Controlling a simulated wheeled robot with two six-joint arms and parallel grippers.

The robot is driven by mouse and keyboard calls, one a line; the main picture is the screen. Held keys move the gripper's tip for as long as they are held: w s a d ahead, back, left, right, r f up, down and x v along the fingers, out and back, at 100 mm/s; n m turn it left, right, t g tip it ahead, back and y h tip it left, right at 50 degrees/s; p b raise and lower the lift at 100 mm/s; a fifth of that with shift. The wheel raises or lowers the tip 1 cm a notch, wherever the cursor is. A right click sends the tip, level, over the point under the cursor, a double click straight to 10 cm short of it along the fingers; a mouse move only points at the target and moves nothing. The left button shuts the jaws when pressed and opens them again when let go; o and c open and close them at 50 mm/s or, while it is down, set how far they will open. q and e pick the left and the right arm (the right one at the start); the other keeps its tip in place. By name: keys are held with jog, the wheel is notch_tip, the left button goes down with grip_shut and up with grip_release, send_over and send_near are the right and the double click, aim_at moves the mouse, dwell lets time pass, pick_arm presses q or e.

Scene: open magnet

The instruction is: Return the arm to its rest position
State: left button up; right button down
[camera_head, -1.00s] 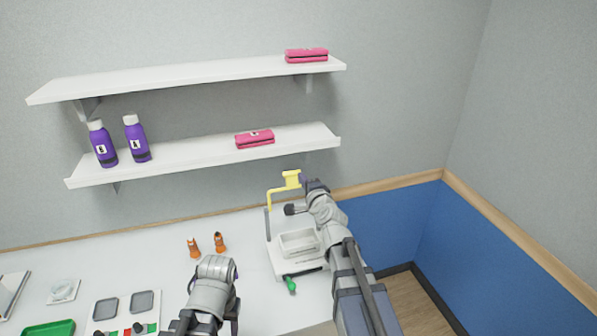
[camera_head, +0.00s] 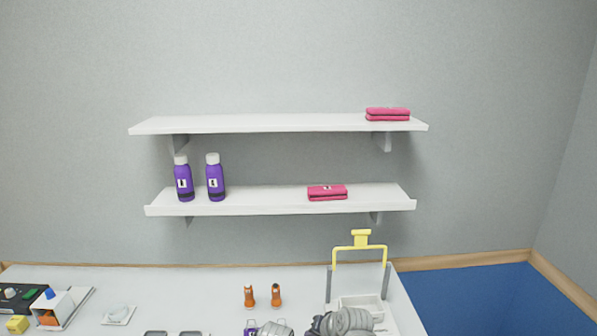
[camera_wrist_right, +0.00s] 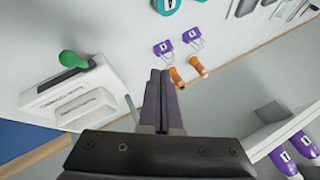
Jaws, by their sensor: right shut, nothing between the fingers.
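My right gripper (camera_wrist_right: 160,82) is in the middle of the right wrist view. Its two dark fingers are pressed together with nothing between them. Grey parts of my arms show at the bottom edge of the head view; no fingertips can be made out there, and my left gripper is not seen. The white device (camera_head: 362,302) with a raised yellow handle (camera_head: 361,240) stands at the right end of the table, its lower part hidden by my arm.
Two orange items (camera_head: 249,296) stand on the white table (camera_head: 170,285). Purple tags (camera_wrist_right: 163,47) lie near them. Two wall shelves (camera_head: 278,123) hold purple bottles (camera_head: 184,180) and pink bundles (camera_head: 327,192). Small equipment (camera_head: 60,305) stands at the table's left.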

pick_arm(q)
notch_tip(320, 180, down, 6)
jog(key=b, duration=0.4)
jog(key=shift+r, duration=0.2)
pick_arm(e)
jog(key=s+f+n+g+h, duration=0.2)
jog(key=s+f, duration=0.3)
jog(key=s, duration=0.3)
jog(key=s+d+f+n+g+h, duration=0.1)
jog(key=s+f+n+g+h, duration=0.2)
jog(key=s, duration=0.4)
notch_tip(320, 180, down, 2)
jog(key=shift+s+d+f+n+g+h, duration=0.1)
jog(key=shift+s+d+n+g+h, duration=0.25)
jog(key=shift+n+g, duration=0.7)
jog(key=shift+a+t, duration=0.1)
jog(key=shift+t, duration=0.15)
